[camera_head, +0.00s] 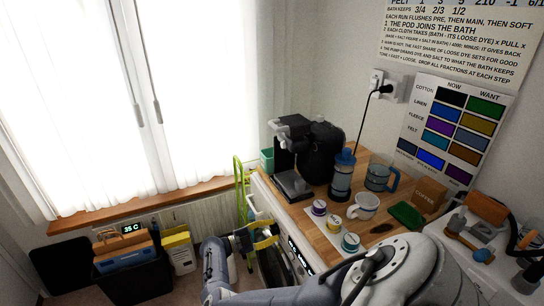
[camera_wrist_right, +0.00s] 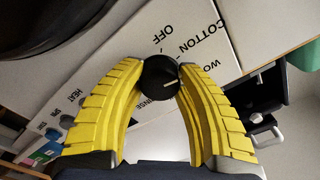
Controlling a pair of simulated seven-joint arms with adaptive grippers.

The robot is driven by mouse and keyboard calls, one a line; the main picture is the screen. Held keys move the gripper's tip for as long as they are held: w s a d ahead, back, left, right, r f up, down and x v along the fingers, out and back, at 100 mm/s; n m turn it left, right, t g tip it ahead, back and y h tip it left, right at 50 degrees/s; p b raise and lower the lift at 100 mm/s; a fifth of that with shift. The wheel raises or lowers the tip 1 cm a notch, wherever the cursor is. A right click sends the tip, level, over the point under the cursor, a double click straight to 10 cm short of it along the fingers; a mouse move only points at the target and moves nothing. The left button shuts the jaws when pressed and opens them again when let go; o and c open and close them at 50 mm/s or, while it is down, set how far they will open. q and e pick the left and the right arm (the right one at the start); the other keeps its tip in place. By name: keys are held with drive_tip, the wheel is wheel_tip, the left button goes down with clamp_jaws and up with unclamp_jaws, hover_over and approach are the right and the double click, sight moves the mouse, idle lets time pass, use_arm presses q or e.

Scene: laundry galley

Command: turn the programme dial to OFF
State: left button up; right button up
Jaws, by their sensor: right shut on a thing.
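The programme dial (camera_wrist_right: 160,76) is a round black knob with a white pointer line, on a pale panel (camera_wrist_right: 115,55) in the right wrist view. The printed word OFF lies just above the dial, COTTON to its upper right, and a partly hidden RINSE below it. The pointer line aims to the right, not at OFF. My right gripper (camera_wrist_right: 161,68) has its yellow fingers shut on the dial, one tip on each side. In the head view the right gripper (camera_head: 274,237) is at the machine front below the worktop; the dial is not discernible there. My left gripper is out of view.
A green folding rack (camera_head: 240,190) stands left of the machine. A dark bin (camera_head: 130,280) stands on the floor at left.

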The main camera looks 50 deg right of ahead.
drive_tip(key=n, duration=0.6)
drive_tip(key=shift+n, duration=0.3)
drive_tip(key=n, duration=0.5)
drive_tip(key=shift+s+n, duration=0.1)
drive_tip(key=shift+n, duration=0.2)
drive_tip(key=o, duration=1.3)
drive_tip(key=shift+c, duration=0.2)
drive_tip(key=v, duration=1.2)
